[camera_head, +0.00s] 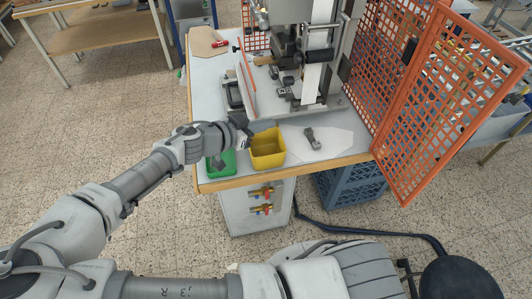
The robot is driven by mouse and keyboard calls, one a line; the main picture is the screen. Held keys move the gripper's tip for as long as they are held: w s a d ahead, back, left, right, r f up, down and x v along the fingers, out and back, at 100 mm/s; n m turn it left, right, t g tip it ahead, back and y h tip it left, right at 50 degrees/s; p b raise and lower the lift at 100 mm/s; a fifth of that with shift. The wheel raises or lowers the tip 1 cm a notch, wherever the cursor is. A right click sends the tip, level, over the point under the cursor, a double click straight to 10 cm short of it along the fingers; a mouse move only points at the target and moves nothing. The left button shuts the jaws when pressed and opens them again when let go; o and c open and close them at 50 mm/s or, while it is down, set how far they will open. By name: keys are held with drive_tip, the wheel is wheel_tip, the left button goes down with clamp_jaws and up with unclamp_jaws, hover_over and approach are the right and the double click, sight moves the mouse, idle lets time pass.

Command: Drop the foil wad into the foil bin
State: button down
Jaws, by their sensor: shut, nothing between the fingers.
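My gripper (245,141) is at the end of my arm, above the worktable's front part, by the back left corner of the yellow bin. It is small and dark here; it is shut and holds nothing. The yellow bin (267,160) stands at the table's front edge, and its inside looks empty from here. A green bin (229,167) stands just left of it, partly hidden by my arm, with something dark grey (218,162) at its opening. I cannot tell which bin is the foil bin, and I cannot make out a foil wad for certain.
The stamping machine (300,75) stands at the table's back. A grey tool-like piece (312,138) lies right of the yellow bin. An orange mesh guard (452,100) borders the right side. A blue crate (350,185) is under the table.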

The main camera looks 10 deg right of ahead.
drive_tip(key=shift+f, duration=0.5)
drive_tip(key=c, duration=1.5)
unclamp_jaws()
drive_tip(key=shift+c, duration=0.2)
drive_tip(key=o, duration=0.5)
drive_tip(key=shift+c, duration=0.2)
drive_tip(key=shift+a, duration=0.1)
drive_tip(key=b+v, duration=0.1)
drive_tip(key=v, duration=1.1)
drive_tip(key=shift+b, duration=0.3)
